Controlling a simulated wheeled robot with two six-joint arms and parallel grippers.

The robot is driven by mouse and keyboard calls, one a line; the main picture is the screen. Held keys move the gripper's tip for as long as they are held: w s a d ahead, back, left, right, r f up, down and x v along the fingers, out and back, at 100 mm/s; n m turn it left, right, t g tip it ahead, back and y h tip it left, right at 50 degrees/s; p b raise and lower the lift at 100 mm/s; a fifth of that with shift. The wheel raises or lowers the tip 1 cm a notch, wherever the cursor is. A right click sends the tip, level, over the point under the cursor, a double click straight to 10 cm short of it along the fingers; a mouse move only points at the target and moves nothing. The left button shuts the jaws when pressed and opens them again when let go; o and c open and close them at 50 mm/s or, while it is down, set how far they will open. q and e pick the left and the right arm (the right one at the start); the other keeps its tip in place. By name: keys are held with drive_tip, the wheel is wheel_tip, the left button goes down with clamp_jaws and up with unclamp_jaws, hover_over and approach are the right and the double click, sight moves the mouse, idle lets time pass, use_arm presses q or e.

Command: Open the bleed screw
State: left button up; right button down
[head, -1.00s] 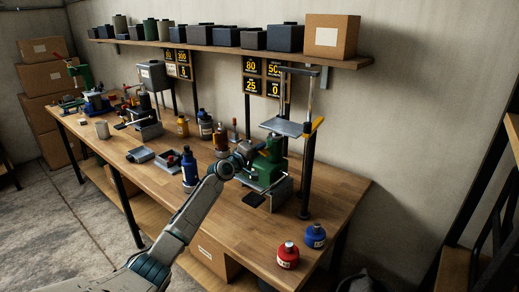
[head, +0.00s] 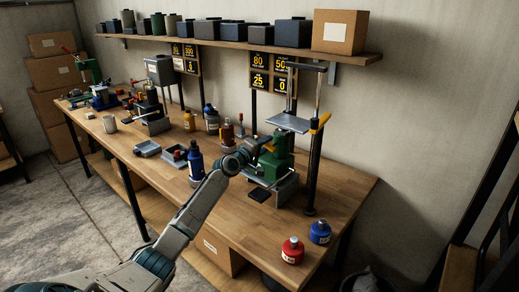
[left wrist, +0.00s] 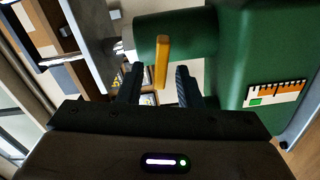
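A green unit (head: 277,160) stands on a grey base on the wooden bench. In the left wrist view its green body (left wrist: 242,60) fills the right side, with a short green cylinder (left wrist: 180,34) sticking out to the left. A flat yellow-orange lever (left wrist: 161,60) hangs at that cylinder; I cannot tell for sure that it is the bleed screw. My left gripper (head: 252,153) is at the left side of the green unit. In the left wrist view its two dark fingers (left wrist: 159,84) are apart, one each side of the lever, with gaps showing. My right gripper is not in view.
A metal stand (head: 312,165) with a grey plate rises right behind the green unit. A blue bottle (head: 195,165) stands left of my gripper. Red (head: 292,251) and blue (head: 319,232) pots stand at the near right. The bench front between is mostly clear.

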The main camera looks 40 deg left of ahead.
use_arm(q)
drive_tip(key=s, duration=1)
drive_tip(key=shift+s+a, duration=0.3)
drive_tip(key=shift+a, duration=0.15)
